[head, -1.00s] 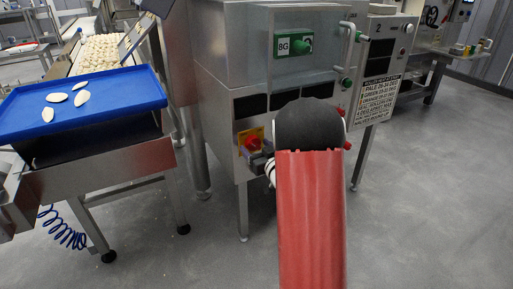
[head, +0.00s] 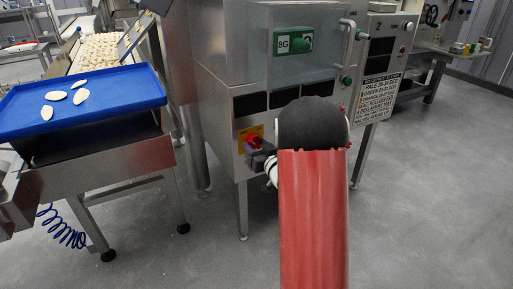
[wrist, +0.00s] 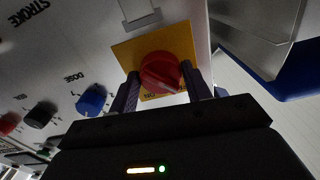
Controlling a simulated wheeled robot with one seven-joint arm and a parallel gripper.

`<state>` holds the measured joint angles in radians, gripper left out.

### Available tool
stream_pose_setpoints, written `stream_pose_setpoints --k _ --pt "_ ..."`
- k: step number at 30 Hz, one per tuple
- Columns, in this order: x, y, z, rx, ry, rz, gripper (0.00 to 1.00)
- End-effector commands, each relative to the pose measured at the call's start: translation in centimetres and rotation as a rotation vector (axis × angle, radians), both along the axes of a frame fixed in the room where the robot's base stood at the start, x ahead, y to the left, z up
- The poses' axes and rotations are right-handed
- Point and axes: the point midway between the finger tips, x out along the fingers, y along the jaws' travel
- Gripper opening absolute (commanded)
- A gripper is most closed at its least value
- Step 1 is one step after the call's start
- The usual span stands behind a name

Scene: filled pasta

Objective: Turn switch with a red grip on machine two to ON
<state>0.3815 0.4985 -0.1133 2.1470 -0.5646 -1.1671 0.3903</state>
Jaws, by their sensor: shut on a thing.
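The red-grip switch (head: 254,142) sits on a yellow plate on the lower front of the steel machine marked 2 (head: 215,110). In the wrist view the red grip (wrist: 162,72) stands at the middle of the yellow plate (wrist: 125,53), its ridge tilted. Lettering shows at the plate's edge near my gripper, partly hidden. My gripper (wrist: 162,88) has one finger on each side of the red grip and is shut on it. In the head view my gripper (head: 262,158) is small at the switch, partly hidden by my red and black arm.
A blue tray (head: 110,95) with several pale pasta pieces stands on a steel stand at the left. A blue knob (wrist: 92,99), a black knob (wrist: 41,115) and another red knob (wrist: 9,123) sit on the same panel. Grey floor at the right is open.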

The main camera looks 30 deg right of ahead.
Motion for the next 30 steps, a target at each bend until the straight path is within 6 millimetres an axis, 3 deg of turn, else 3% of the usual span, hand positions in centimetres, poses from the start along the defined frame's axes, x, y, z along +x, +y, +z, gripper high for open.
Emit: stream_pose_setpoints --k 30 --pt "0.00 0.13 0.29 0.918 0.032 -0.002 0.25"
